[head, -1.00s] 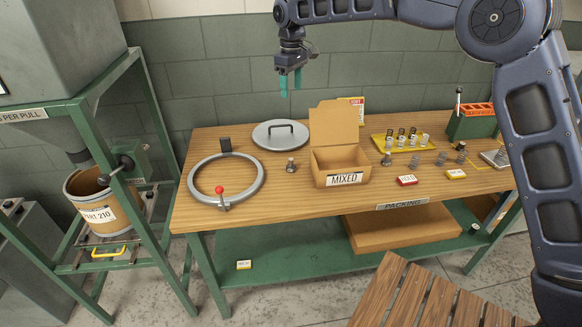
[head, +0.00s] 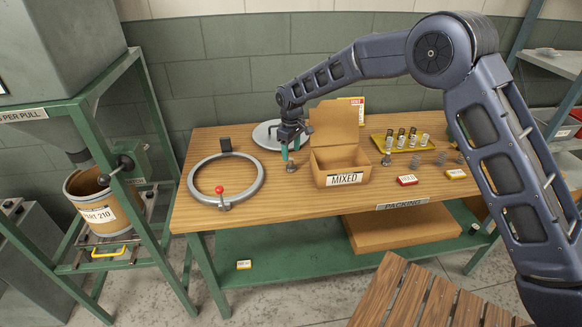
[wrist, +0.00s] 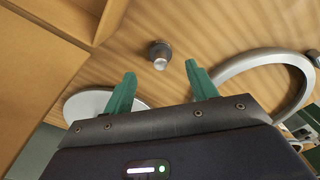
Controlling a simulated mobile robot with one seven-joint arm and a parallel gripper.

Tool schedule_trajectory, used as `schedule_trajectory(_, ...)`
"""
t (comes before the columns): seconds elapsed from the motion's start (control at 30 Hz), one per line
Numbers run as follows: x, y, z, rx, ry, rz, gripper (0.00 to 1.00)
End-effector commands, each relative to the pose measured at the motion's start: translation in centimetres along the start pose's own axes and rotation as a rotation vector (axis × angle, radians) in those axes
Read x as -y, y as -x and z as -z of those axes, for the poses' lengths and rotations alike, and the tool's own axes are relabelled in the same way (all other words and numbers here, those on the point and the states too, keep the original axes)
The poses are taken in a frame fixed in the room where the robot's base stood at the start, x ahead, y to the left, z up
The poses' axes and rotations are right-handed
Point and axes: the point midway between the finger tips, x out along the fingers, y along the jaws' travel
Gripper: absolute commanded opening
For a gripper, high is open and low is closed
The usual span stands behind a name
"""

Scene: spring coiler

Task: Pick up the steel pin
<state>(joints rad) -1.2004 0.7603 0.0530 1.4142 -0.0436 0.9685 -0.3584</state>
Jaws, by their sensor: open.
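A small steel pin (head: 291,167) with a dark, wider base stands on the wooden bench, left of the cardboard box. In the wrist view the pin (wrist: 160,55) shows just beyond the fingertips, between their lines and apart from both. My gripper (head: 291,152) hangs right above the pin in the head view, its green fingers pointing down. In the wrist view my gripper (wrist: 161,70) is open with nothing between its fingers.
The open box marked MIXED (head: 341,168) stands close to the right. A grey ring (head: 190,180) with a red-knobbed clamp lies left. A round handled lid (head: 262,134) lies behind.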

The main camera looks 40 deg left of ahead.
Motion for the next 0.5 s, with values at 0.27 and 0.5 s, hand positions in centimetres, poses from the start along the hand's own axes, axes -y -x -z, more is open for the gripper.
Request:
schedule_trajectory(0.27,0.0,-1.8,0.0,0.001,0.0,-0.001,0.58)
schedule_trajectory(0.5,0.1,-5.1,0.0,0.002,-0.001,0.0,0.58)
